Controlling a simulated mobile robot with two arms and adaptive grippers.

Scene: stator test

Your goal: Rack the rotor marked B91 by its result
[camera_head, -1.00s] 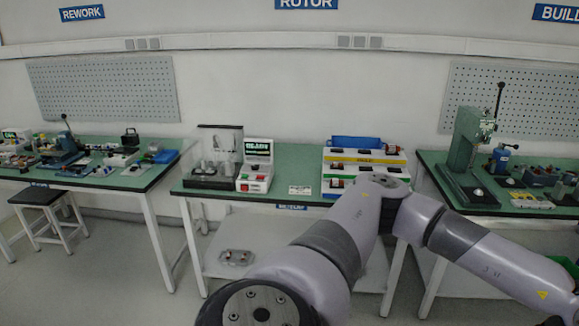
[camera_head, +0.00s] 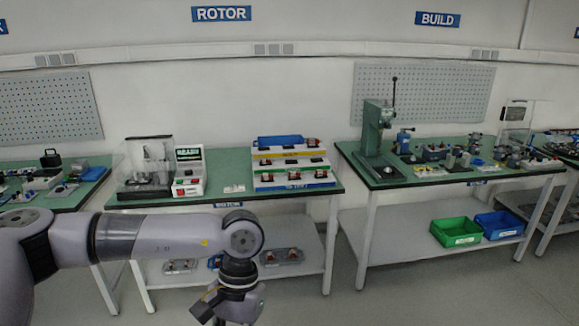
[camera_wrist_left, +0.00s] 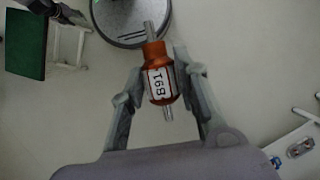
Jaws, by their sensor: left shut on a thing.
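My left gripper (camera_wrist_left: 158,82) is shut on an orange-brown rotor (camera_wrist_left: 155,58) with a metal shaft at both ends. Its white label reads B91, upside down in the left wrist view. In the head view my left gripper (camera_head: 207,306) hangs low at the bottom edge, in front of the rotor bench; the rotor cannot be made out there. A tiered rack (camera_head: 290,163) with blue, yellow, white and green parts stands on the bench's right side, with several rotors on it. The tester (camera_head: 189,172), its screen lit green but unreadable, stands left of it. My right gripper is not in view.
The build bench (camera_head: 420,182) with a green press (camera_head: 373,130) stands right. Green (camera_head: 455,232) and blue (camera_head: 497,225) bins sit on its lower shelf.

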